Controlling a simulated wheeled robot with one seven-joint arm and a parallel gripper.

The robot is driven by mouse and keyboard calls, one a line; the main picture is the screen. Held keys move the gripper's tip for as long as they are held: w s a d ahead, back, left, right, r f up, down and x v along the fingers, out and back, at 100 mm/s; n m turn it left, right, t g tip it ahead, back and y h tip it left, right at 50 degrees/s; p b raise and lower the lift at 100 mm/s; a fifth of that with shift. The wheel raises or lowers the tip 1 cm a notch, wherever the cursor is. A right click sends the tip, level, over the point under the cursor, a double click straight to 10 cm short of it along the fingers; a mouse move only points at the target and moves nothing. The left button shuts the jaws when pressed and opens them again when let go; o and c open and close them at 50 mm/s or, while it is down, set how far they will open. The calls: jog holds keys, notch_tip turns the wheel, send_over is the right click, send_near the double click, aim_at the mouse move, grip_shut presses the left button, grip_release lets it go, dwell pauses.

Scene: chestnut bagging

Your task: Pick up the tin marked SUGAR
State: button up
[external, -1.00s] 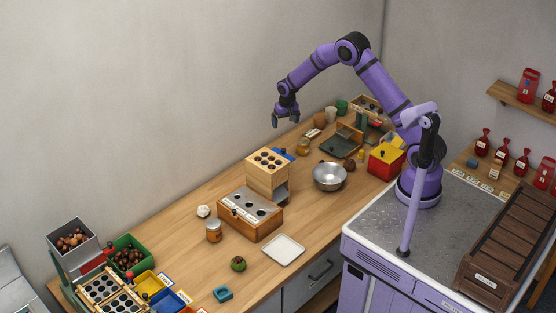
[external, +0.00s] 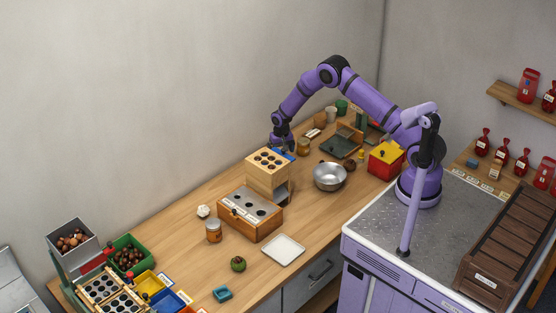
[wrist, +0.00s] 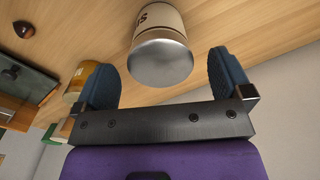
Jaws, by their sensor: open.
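In the wrist view a cream tin (wrist: 158,20) with a silver metal end (wrist: 160,62) sits in front of my gripper (wrist: 162,68). Only part of its dark lettering shows, so I cannot read the whole word. The tin lies between the lines of my two blue fingers, with a gap on each side, and is not gripped. My gripper is open. In the external view my gripper (external: 282,146) is low over the table, just behind the wooden block with holes (external: 268,172). The tin cannot be made out there; the block and gripper probably hide it.
A steel bowl (external: 329,177) and a jar (external: 303,146) stand to the right of my gripper. A wooden box with a metal top (external: 250,214) stands in front. A brown chestnut (wrist: 23,29) and a yellowish jar (wrist: 77,82) show in the wrist view.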

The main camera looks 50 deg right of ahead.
notch_tip(320, 180, down, 5)
jog(key=shift+w, duration=0.1)
jog(key=shift+c, duration=0.4)
jog(key=c, duration=1.1)
